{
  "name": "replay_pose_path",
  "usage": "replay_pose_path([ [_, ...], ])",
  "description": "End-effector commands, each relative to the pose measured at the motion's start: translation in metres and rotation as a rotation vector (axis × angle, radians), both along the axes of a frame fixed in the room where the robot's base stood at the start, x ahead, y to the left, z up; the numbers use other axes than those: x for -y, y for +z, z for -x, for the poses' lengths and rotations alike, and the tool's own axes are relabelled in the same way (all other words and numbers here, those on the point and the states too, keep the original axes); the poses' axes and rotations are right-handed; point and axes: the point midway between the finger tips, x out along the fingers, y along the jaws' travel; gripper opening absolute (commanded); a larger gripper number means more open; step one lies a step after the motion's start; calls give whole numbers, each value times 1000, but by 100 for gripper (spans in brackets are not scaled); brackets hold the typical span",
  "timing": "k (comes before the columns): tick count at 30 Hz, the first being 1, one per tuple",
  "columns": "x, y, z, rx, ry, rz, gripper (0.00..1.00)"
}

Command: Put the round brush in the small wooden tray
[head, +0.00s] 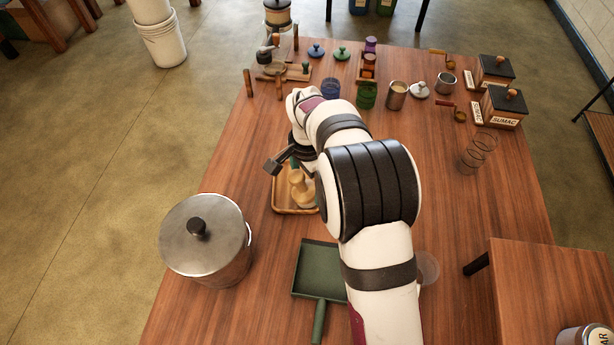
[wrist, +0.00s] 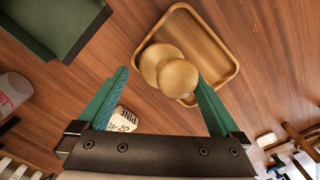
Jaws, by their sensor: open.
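The small wooden tray (head: 283,208) lies on the table beneath my gripper. It also shows at the top of the wrist view (wrist: 228,68). A pale wooden knobbed piece, seemingly the round brush (head: 299,190), stands at the tray, partly hidden by my arm. In the wrist view its two round parts (wrist: 176,76) overlap the tray's near corner; I cannot tell whether its base is fully inside. My gripper (head: 279,163) is open above the tray. Its teal fingers (wrist: 161,75) are spread on either side of the wooden piece, with no visible grip.
A lidded metal pot (head: 205,245) stands left of the tray. A green dustpan (head: 318,262) lies in front. A small labelled container (wrist: 122,122) shows by the left finger. Jars, lids and grinders, including a SUMAC box (head: 504,107), crowd the far side.

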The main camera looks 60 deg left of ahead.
Motion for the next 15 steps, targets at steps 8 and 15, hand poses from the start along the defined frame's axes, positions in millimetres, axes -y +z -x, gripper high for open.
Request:
replay_pose_path([
  [8,-1,66,-1,3,0,-5,100],
  [15,-1,119,0,2,0,-3,100],
])
